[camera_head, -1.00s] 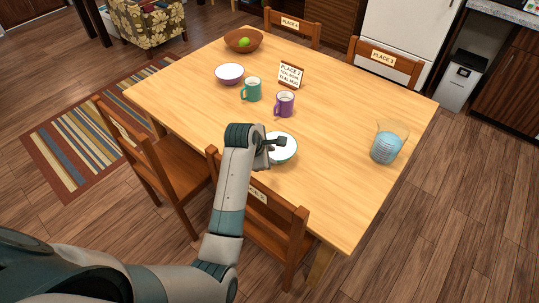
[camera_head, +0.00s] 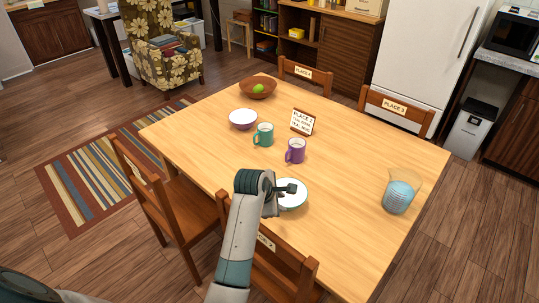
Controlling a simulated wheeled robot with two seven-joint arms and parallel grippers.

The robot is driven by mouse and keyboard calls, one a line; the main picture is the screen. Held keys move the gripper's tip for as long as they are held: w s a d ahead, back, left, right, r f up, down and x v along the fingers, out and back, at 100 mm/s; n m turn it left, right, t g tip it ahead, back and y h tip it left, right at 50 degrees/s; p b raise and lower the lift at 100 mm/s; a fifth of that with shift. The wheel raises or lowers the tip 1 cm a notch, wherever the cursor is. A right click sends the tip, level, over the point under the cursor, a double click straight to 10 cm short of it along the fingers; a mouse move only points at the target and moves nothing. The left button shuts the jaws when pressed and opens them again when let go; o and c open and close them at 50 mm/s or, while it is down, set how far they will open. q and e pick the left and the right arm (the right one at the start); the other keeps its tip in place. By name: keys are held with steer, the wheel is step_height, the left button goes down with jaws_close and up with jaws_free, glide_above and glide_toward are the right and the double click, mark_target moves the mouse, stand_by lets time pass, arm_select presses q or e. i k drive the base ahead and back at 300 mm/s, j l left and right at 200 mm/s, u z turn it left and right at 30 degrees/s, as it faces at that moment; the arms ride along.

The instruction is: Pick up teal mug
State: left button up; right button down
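The teal mug (camera_head: 264,135) stands upright on the wooden table (camera_head: 350,165), its handle toward the left. My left gripper (camera_head: 290,189) is over the near part of the table, in front of the teal mug and apart from it. It overlaps a white bowl with a teal rim (camera_head: 293,197) in the picture. Its fingers are small and dark, and I cannot tell whether they are open or shut. My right gripper is not in view.
A purple mug (camera_head: 296,151) stands close to the right of the teal mug. A purple-rimmed bowl (camera_head: 243,119), a sign (camera_head: 303,121) and a brown bowl with green fruit (camera_head: 258,87) are farther back. A blue-filled glass (camera_head: 399,192) stands at right. Chairs surround the table.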

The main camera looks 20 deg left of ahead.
mark_target(265, 130)
steer(key=i+j+z, duration=0.15)
steer(key=j, duration=0.3)
steer(key=i+j+z, duration=0.15)
steer(key=j, duration=0.25)
steer(key=i+j+z, duration=0.15)
steer(key=j, duration=0.3)
steer(key=i+j+z, duration=0.15)
steer(key=j, duration=0.35)
steer(key=j+z, duration=0.15)
steer(key=j, duration=0.3)
